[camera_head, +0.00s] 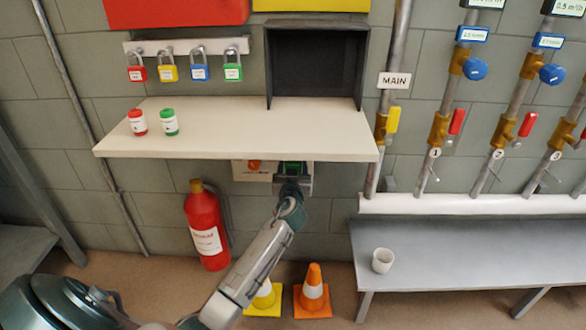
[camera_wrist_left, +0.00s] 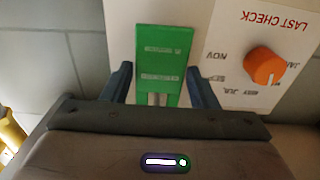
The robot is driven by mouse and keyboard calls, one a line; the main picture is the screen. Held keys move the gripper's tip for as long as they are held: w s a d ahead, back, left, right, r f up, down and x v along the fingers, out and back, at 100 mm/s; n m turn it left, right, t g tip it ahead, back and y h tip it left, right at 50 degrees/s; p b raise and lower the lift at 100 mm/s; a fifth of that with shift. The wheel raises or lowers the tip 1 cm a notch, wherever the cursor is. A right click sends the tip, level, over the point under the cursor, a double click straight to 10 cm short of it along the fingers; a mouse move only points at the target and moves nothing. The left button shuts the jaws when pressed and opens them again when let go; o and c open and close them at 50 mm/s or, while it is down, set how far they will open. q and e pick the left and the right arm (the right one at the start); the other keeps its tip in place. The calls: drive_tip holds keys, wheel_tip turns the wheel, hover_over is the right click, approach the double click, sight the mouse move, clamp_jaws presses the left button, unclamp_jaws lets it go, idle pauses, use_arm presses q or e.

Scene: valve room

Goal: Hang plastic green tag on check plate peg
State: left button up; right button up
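The green plastic tag (camera_wrist_left: 164,52) is in front of the white check plate (camera_wrist_left: 206,40) in the left wrist view. The plate reads "LAST CHECK" and carries an orange dial (camera_wrist_left: 263,66). My left gripper (camera_wrist_left: 160,72) has its fingers apart, one on each side of the tag, with a gap showing on the left. A short silver piece (camera_wrist_left: 157,99), perhaps the peg, shows at the tag's lower end; I cannot tell whether the tag hangs on it. In the head view, the left gripper (camera_head: 292,180) is at the plate (camera_head: 252,171), under the shelf. My right gripper is not in view.
The white shelf (camera_head: 230,140) hangs just above my gripper, partly hiding the plate. A red extinguisher (camera_head: 206,230) stands left of my arm, and cones (camera_head: 312,290) stand on the floor. A grey bench (camera_head: 470,255) with a cup (camera_head: 382,261) is at right.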

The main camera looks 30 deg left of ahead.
use_arm(q)
drive_tip(key=o, duration=0.3)
drive_tip(key=v, duration=1)
drive_tip(key=shift+s+d, duration=0.25)
drive_tip(key=shift+s, duration=0.05)
